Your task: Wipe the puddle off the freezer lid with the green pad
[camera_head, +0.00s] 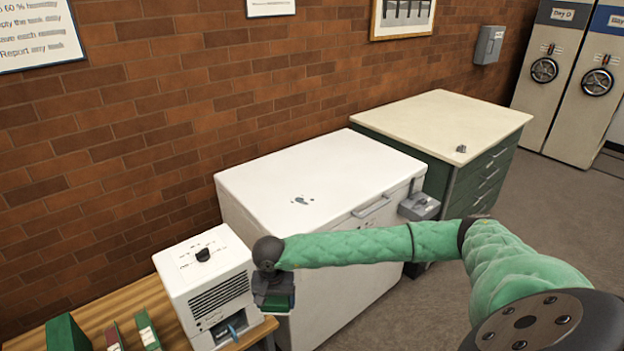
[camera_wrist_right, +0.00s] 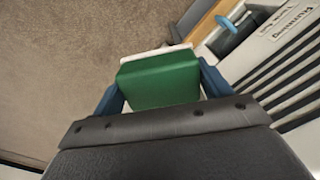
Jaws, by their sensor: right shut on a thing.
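The white freezer lid (camera_head: 325,165) lies shut on the chest freezer against the brick wall. A small dark bluish puddle (camera_head: 301,200) sits on its near part, with a few drops beside it. My right gripper (camera_head: 274,300) hangs in front of the freezer's near left corner, beside the white machine and away from the puddle. It is shut on the green pad (camera_wrist_right: 160,80), which shows between the blue fingers in the right wrist view with a pale edge on its far side. My left gripper is not in view.
A white dehumidifier-like machine (camera_head: 205,278) stands left of the freezer on a wooden bench (camera_head: 95,322) with several binders. A green drawer cabinet (camera_head: 440,120) stands beyond. The rest of the lid is clear.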

